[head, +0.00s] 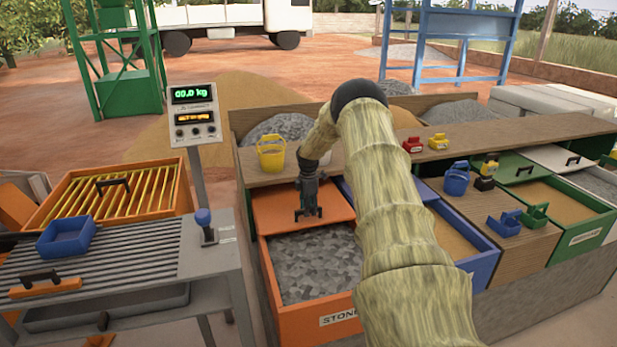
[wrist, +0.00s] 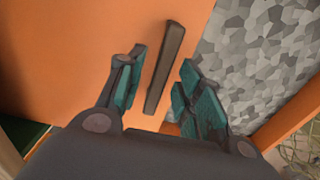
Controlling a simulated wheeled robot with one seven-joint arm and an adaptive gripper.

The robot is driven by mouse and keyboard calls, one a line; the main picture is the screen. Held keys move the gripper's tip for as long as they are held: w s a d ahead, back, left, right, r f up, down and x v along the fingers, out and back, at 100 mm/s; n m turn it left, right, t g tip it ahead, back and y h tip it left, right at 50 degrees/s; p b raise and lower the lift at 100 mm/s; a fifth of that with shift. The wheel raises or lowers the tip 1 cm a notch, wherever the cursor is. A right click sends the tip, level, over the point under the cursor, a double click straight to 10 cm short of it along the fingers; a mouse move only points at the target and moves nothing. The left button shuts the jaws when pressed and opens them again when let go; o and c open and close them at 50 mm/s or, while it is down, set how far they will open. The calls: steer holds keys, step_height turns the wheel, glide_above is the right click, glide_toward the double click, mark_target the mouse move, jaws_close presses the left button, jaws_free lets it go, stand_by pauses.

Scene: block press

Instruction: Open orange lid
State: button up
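The orange lid (head: 275,205) lies over the back part of the orange bin marked STONE (head: 318,325). Grey stone (head: 315,260) shows in the uncovered front part. In the wrist view the lid (wrist: 70,50) fills the left, and its dark bar handle (wrist: 172,52) stands between my fingers. My gripper (head: 309,213) points down over the lid near its front edge. In the wrist view my gripper (wrist: 162,72) is open, with a gap on each side of the handle. In the head view the handle is hidden by my gripper.
A yellow bucket (head: 271,152) stands on the wooden shelf behind the lid. A blue bin (head: 483,262) adjoins on the right, partly behind my arm. A scale display (head: 194,112) and a slatted table (head: 130,255) with a blue tray (head: 66,236) stand at left.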

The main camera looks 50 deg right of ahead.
step_height(320, 180, up, 12)
stand_by(0.6)
steer(key=shift+a, duration=0.1)
stand_by(0.4)
